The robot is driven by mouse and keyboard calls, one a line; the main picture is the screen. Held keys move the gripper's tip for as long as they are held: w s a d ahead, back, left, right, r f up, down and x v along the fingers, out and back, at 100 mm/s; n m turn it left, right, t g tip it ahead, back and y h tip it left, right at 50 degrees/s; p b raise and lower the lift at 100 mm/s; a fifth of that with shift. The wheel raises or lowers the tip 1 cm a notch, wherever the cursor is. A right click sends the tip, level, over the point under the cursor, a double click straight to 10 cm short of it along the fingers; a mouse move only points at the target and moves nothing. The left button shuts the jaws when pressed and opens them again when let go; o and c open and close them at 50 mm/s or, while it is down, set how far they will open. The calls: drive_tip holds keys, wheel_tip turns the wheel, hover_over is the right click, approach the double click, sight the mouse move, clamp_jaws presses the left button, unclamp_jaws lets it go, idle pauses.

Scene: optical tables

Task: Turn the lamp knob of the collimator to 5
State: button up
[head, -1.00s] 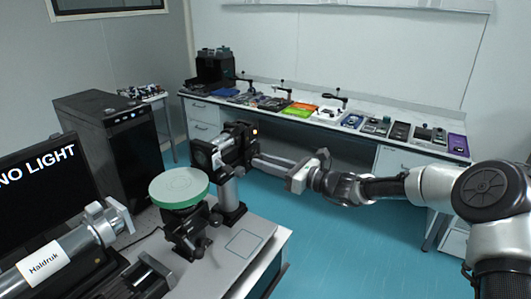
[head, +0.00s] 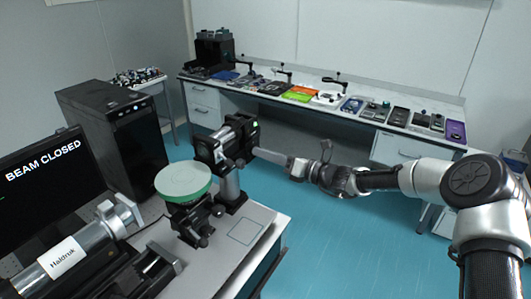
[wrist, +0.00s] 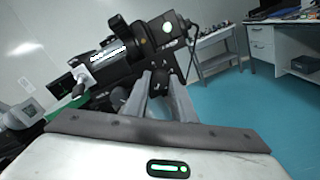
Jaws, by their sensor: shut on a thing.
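The collimator (head: 228,140) is a black and silver tube on a post, and its lamp housing has a lit green light. In the wrist view the collimator (wrist: 110,58) is tilted across the picture, with the green light near its right end. My gripper (head: 258,152) reaches it from the right, and its fingertips meet the lamp end. In the wrist view my gripper (wrist: 160,82) is shut on the dark lamp knob (wrist: 160,85), which sits between the two grey fingers. The knob's scale and setting cannot be read.
The monitor (head: 40,180) reads "BEAM CLOSED". A round green-rimmed platform (head: 184,178) stands in front of the collimator, and a silver tube labelled Haldruk (head: 75,250) is at the lower left. A long bench (head: 380,110) with several devices runs along the back wall. Blue floor lies between.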

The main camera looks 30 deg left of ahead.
idle(0.3)
drive_tip(key=o, duration=1.1)
drive_tip(key=shift+c, duration=0.2)
drive_tip(key=s+d+b, duration=0.1)
drive_tip(key=d, duration=1.6)
drive_tip(key=shift+s+d, duration=0.2)
drive_tip(key=shift+s, duration=0.05)
